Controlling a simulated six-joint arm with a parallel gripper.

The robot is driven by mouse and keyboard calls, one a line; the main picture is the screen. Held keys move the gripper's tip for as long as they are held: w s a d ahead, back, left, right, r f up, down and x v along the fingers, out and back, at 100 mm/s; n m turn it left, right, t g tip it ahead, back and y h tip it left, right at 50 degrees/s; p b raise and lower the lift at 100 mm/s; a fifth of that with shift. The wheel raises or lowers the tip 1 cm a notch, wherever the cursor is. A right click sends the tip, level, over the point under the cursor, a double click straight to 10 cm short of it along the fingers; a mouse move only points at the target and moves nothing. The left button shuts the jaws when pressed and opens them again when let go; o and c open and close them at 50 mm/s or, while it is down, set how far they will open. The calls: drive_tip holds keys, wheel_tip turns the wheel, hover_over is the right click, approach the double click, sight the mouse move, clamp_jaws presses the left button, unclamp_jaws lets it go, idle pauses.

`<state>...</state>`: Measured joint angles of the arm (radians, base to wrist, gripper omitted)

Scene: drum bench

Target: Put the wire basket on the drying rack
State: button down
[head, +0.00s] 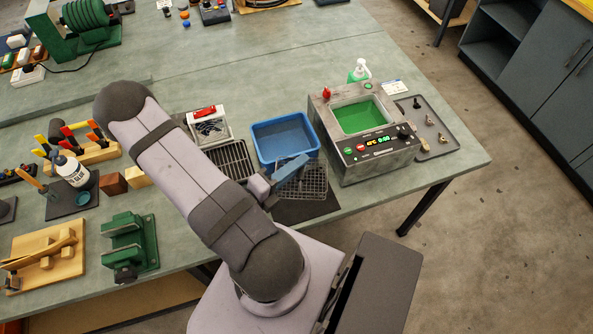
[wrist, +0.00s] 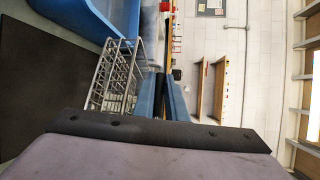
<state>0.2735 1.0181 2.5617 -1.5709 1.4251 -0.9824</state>
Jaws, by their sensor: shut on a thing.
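The wire basket (head: 313,181) is a grey mesh box in front of the blue tub, over the dark mat (head: 305,211); it also shows in the wrist view (wrist: 114,78). My gripper (head: 290,172) is at the basket's left side in the head view and shut on it. The blue fingers (wrist: 172,95) hide the exact grip in the wrist view. The gap between basket and mat cannot be told. The drying rack (head: 232,160), a dark slatted rack, lies left of the basket, partly behind my arm. Its visible slats look bare.
The blue tub (head: 284,139) of liquid stands behind the basket. A grey cleaner (head: 376,165) with green liquid stands to the right, a tray of small parts (head: 428,128) beyond it. A white container (head: 208,127) stands behind the rack.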

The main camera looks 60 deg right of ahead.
drive_tip(key=shift+r+p, duration=0.6)
drive_tip(key=shift+r, duration=0.45)
drive_tip(key=w+a+r+n+t+b, duration=0.1)
drive_tip(key=w+n+t+b, duration=0.2)
drive_tip(key=w, duration=1)
drive_tip(key=w+a+r+n+t+b, duration=0.2)
drive_tip(key=w+t+b, duration=0.15)
drive_tip(key=w, duration=0.95)
wheel_tip(320, 180, down, 6)
drive_tip(key=shift+s+d+f+h, duration=0.15)
drive_tip(key=shift+d+h, duration=0.05)
drive_tip(key=shift+h, duration=0.2)
drive_tip(key=shift+f, duration=2.1)
